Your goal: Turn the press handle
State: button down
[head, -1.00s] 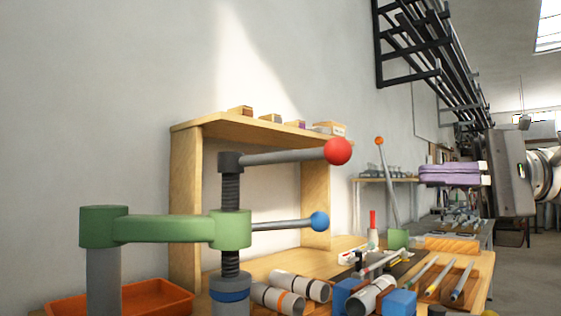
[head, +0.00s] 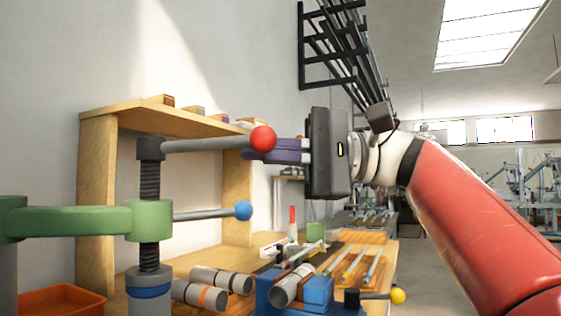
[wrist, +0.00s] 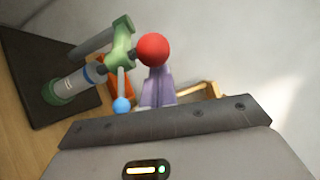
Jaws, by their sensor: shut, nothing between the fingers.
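The press has a green arm (head: 75,220), a dark threaded screw (head: 150,185) and an upper grey handle bar (head: 205,145) ending in a red ball (head: 263,139). A lower grey lever ends in a blue ball (head: 243,210). My gripper (head: 246,155) is shut and empty, its purple fingers level with the red ball and partly hidden behind it. In the wrist view the red ball (wrist: 153,50) overlaps the tips of the purple fingers (wrist: 157,88); I cannot tell whether they touch. The blue ball (wrist: 122,105) is left of the fingers there.
A wooden shelf (head: 97,190) with small blocks stands behind the press. Grey cylinders (head: 200,294), a blue vise (head: 318,290) and a yellow-knobbed lever (head: 397,296) are on the bench below. An orange tray (head: 60,300) is at lower left. The wall rack (head: 330,50) is above.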

jog(key=shift+s+r, duration=0.1)
jog(key=shift+s, duration=0.25)
jog(key=shift+s, duration=0.15)
